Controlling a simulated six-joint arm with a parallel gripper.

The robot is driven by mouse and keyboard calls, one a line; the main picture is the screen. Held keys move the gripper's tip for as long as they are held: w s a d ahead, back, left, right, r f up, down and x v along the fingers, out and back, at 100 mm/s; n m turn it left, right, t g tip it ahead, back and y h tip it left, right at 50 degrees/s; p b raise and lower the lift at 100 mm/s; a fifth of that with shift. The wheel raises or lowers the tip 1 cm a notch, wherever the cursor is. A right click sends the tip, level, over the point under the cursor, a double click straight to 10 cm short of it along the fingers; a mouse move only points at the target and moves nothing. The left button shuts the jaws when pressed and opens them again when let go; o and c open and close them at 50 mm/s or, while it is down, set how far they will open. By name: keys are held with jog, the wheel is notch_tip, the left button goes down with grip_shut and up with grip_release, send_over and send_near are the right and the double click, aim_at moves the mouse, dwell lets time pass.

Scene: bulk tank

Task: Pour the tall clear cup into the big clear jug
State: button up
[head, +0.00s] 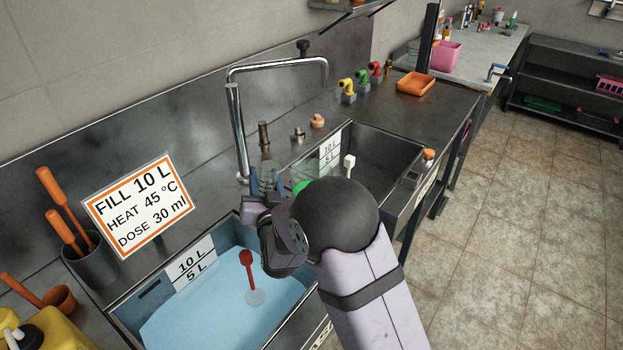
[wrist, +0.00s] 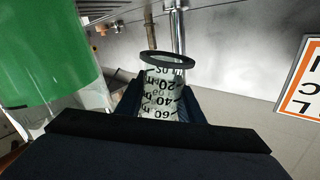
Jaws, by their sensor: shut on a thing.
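My gripper (head: 264,182) is over the divider between the two sinks, its dark blue fingers mostly hidden behind my wrist. In the wrist view my gripper (wrist: 168,102) is shut on the tall clear cup (wrist: 161,90), which has a dark rim and black marks reading 20, 40 and 60. I cannot tell its contents. A large clear container with green in it, seemingly the big clear jug (wrist: 45,60), is close beside the cup at the left of the wrist view.
The near sink (head: 135,312) holds pale blue water with a red-handled tool (head: 247,262) in it. A tall bent tap (head: 238,130) stands behind my gripper. The sign (head: 140,205) and a pot of orange-handled tools (head: 88,262) are at left.

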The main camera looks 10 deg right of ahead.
jog(key=shift+a+f+n, duration=0.2)
jog(key=shift+a+n, duration=0.1)
jog(key=shift+n, duration=0.45)
jog(key=shift+a+f+n, duration=0.15)
jog(key=shift+a+n, duration=0.1)
jog(key=shift+n, duration=0.5)
